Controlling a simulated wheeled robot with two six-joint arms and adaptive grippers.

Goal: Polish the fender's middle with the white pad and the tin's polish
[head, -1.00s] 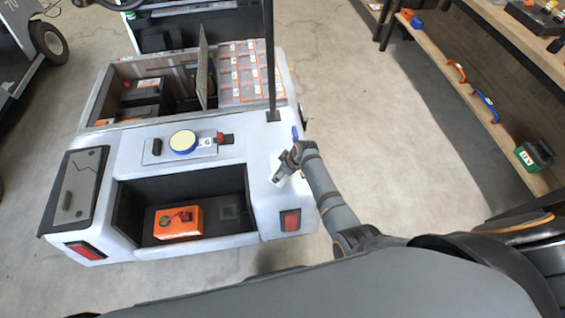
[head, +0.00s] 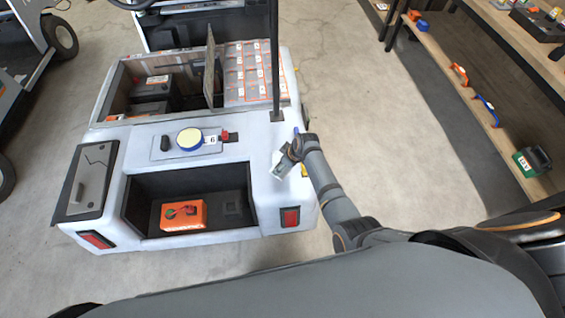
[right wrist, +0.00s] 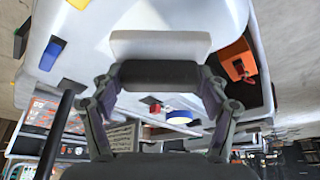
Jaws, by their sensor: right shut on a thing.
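The white pad (right wrist: 160,45) has a dark backing block, which my right gripper (right wrist: 158,88) grips between its fingers. In the head view my right gripper (head: 291,150) is over the right rear corner of the white cart body, which I take as the fender (head: 270,190). The pad (head: 282,166) is close to that surface; I cannot tell if it touches. The tin (head: 189,138), with a pale yellow top and blue rim, stands on a grey plate on the cart's rear deck, left of the gripper. It also shows in the right wrist view (right wrist: 180,118). My left gripper is out of view.
A black post (head: 274,70) rises from the deck just behind my right gripper. An orange box (head: 183,215) sits in the dark rear recess. Blue (head: 296,131) and yellow (head: 304,170) marks lie on the body's right side. Shelves (head: 455,100) stand at the right, with clear floor between.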

